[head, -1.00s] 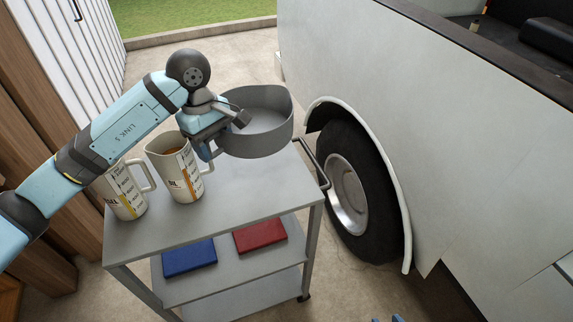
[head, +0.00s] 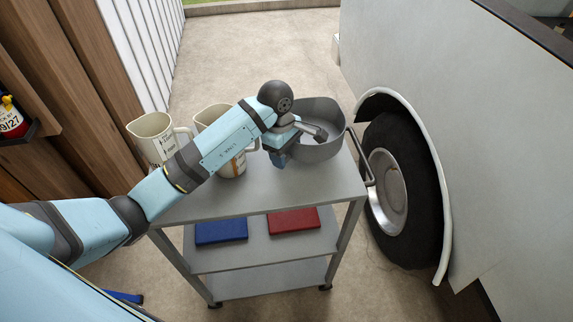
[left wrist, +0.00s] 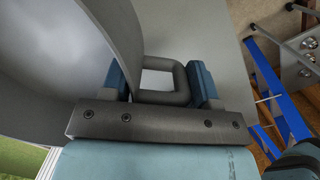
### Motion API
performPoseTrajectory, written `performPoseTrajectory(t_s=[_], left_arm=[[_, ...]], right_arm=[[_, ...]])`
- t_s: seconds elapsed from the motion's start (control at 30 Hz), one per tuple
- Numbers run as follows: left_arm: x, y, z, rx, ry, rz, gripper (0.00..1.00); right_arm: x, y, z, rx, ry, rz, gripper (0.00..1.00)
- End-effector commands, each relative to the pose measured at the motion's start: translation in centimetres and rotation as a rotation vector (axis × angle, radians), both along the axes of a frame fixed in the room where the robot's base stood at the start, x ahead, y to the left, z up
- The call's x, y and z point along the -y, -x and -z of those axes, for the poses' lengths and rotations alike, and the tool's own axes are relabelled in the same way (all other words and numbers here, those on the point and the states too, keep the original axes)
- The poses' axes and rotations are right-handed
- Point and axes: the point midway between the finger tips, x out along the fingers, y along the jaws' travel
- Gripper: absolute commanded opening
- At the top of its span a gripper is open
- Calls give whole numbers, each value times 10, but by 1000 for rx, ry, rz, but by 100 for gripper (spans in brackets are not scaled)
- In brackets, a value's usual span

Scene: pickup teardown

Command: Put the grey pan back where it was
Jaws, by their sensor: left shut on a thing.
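The grey pan (head: 325,145) is a round, deep pan at the back right corner of the cart's top. My left gripper (head: 281,156) is shut on its loop handle, on the pan's left side. In the left wrist view the grey handle loop (left wrist: 165,97) sits between the two blue fingers of my gripper (left wrist: 160,84), and the pan's curved wall (left wrist: 105,30) fills the left. The grey cart (head: 300,193) is under the pan. I cannot tell whether the pan touches its top. My right gripper is not in view.
Two measuring jugs stand on the cart: one at the left (head: 155,140), one (head: 233,166) partly behind my arm. A blue box (head: 221,232) and a red box (head: 293,221) lie on the shelf below. The white pickup (head: 480,140) stands close at the right. The cart top's front is clear.

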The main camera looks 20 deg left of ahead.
Motion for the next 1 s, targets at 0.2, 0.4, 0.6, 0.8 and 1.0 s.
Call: performPoseTrajectory(t_s=[0.2,0.4,0.6,0.8,1.0], left_arm=[[0,0,18,2,1,0,9],[1,0,43,-2,3,-2,9],[0,0,59,2,0,1,9],[0,-1,60,3,0,1,9],[0,-1,62,2,0,0,75]], right_arm=[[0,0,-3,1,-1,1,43],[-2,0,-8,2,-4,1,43],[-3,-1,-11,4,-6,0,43],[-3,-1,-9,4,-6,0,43],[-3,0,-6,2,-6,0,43]])
